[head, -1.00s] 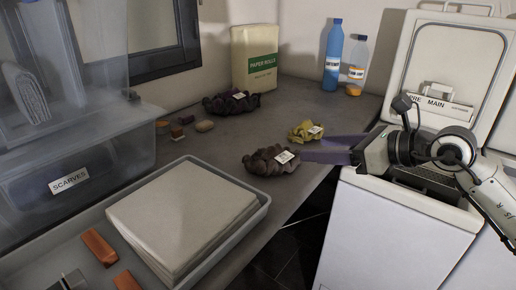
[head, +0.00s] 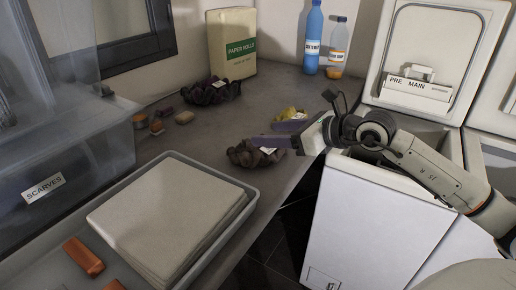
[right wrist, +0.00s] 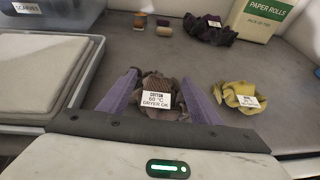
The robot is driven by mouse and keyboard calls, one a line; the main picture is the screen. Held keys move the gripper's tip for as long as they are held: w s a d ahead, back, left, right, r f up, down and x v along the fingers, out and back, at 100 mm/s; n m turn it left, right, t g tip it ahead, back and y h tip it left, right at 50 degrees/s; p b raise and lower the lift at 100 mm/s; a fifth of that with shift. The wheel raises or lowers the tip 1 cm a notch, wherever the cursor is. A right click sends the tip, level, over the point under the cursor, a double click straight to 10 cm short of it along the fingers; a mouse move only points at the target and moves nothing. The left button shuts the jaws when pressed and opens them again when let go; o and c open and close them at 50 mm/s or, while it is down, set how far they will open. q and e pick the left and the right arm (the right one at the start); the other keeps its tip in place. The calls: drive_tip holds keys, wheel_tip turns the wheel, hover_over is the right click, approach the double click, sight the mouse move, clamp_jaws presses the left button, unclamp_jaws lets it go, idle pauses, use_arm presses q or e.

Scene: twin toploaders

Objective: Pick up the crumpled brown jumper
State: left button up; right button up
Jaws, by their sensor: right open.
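The crumpled brown jumper (head: 240,155) lies on the grey counter by its front edge, right of the tray of folded cloth. In the right wrist view the jumper (right wrist: 160,85) bears a white label reading cotton, 60 °C, dryer OK. My right gripper (head: 258,142) is open, its purple fingers reaching in from the right over the jumper in the head view. In the right wrist view the right gripper (right wrist: 160,77) has one finger on each side of the jumper. I cannot tell whether they touch it. The left gripper is not in view.
A yellow crumpled garment (head: 290,113) lies just behind my right gripper, partly hidden. A dark purple garment (head: 212,92) lies further back. The grey tray (head: 253,192) stands at front left. A white toploader (head: 375,215) with raised lid stands at right, past a floor gap.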

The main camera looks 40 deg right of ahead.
drive_tip(key=shift+x, duration=1.45)
clamp_jaws()
